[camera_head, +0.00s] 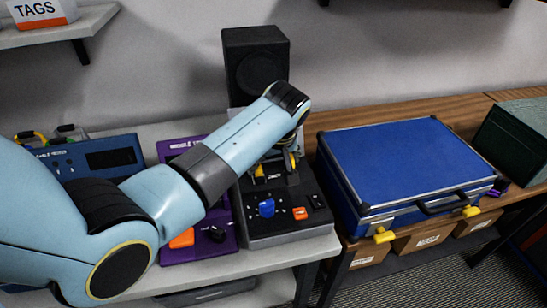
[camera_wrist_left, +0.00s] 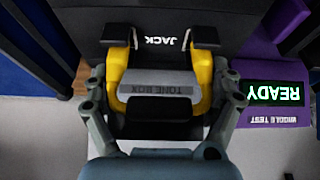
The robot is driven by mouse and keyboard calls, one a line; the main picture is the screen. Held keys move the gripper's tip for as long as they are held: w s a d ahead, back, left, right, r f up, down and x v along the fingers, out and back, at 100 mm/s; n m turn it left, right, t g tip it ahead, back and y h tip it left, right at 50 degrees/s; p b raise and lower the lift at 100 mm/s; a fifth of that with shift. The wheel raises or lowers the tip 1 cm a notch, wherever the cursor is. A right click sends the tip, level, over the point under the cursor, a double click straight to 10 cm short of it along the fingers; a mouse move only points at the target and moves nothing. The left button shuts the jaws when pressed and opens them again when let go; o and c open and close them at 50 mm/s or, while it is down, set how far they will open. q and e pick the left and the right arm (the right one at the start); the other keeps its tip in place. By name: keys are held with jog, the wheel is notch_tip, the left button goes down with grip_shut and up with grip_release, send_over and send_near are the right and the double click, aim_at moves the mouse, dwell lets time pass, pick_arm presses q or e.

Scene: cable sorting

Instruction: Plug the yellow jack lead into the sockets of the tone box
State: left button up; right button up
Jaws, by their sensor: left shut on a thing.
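The tone box (camera_head: 287,230) is dark, with a blue knob and an orange button, and stands at the bench front in the head view. My left gripper (camera_head: 276,165) reaches over its back part from the left and above. In the left wrist view, the gripper (camera_wrist_left: 162,106) is shut on the yellow jack lead (camera_wrist_left: 206,75), whose yellow legs run to two black ends. These ends lie at a dark plate marked JACK (camera_wrist_left: 160,41). Whether they sit in the sockets, I cannot tell; the sockets are hidden. My right gripper is not in view.
A purple tester (camera_head: 228,243) stands close left of the tone box, a blue tester (camera_head: 85,163) farther left. A black speaker (camera_head: 255,68) is behind. A blue case (camera_head: 410,165) with yellow clasps stands to the right, then a dark green box (camera_head: 520,140).

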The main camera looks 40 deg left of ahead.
pick_arm(q)
jog(key=o, duration=0.9)
notch_tip(320, 180, up, 5)
jog(key=p, duration=0.5)
jog(key=shift+r, duration=0.15)
notch_tip(320, 180, up, 3)
jog(key=shift+f, duration=0.2)
dwell(0.4)
